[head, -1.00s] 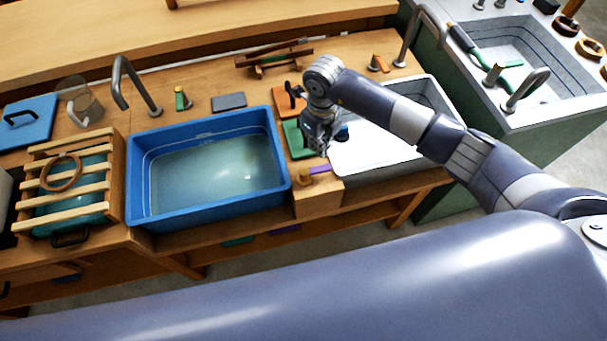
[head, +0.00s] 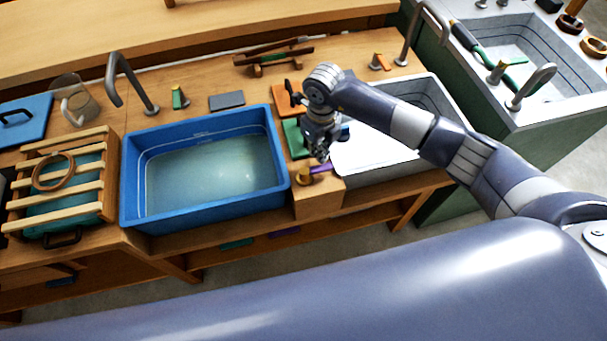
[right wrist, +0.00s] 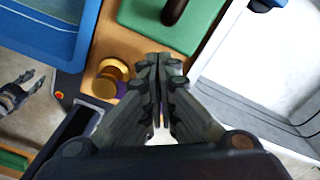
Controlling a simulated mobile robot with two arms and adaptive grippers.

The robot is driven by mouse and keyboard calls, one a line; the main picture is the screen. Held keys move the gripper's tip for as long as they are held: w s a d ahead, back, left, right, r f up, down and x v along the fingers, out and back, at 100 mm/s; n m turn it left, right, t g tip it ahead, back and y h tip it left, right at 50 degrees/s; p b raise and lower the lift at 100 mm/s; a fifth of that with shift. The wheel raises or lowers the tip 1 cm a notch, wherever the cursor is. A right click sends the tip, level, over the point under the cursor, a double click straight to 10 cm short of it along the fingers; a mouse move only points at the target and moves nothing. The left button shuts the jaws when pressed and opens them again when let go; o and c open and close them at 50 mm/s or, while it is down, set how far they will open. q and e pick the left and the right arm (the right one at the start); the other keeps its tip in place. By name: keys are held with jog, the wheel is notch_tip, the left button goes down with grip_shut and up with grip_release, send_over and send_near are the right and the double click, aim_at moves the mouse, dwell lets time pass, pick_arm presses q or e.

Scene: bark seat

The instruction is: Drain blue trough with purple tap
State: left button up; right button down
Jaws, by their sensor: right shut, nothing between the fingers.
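The blue trough (head: 128,205) stands on the wooden bench and holds clear water (head: 210,178). Right of its front corner, on a wooden block, is a brass tap (head: 304,176) with a purple lever (head: 321,168) pointing right. My right gripper (head: 320,152) is shut and empty, just above the lever. In the right wrist view its closed fingers (right wrist: 159,70) are right of the brass tap (right wrist: 112,75) and hide most of the purple lever. I cannot tell whether they touch it. My left gripper (right wrist: 18,92) shows at the left edge of the wrist view, its opening unclear.
A white basin (head: 375,155) stands right of the tap. Green (head: 296,138) and orange (head: 284,100) boards lie behind it. A slatted rack (head: 62,180) is left of the trough. A faucet (head: 128,82) and a yellow-green tap (head: 178,98) stand behind the trough.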

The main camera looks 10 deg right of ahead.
jog(key=shift+s+p, duration=0.7)
jog(key=shift+s, duration=0.45)
jog(key=shift+s+a+p, duration=0.15)
jog(key=shift+s+p, duration=0.3)
jog(key=shift+s, duration=0.5)
jog(key=shift+s+a+p, duration=0.1)
jog(key=shift+s+p, duration=0.3)
jog(key=shift+s, duration=0.55)
jog(key=shift+r+p, duration=1.4)
jog(key=shift+r, duration=0.65)
jog(key=s+a, duration=0.3)
jog(key=a, duration=0.3)
jog(key=shift+s, duration=0.4)
jog(key=shift+f, duration=0.1)
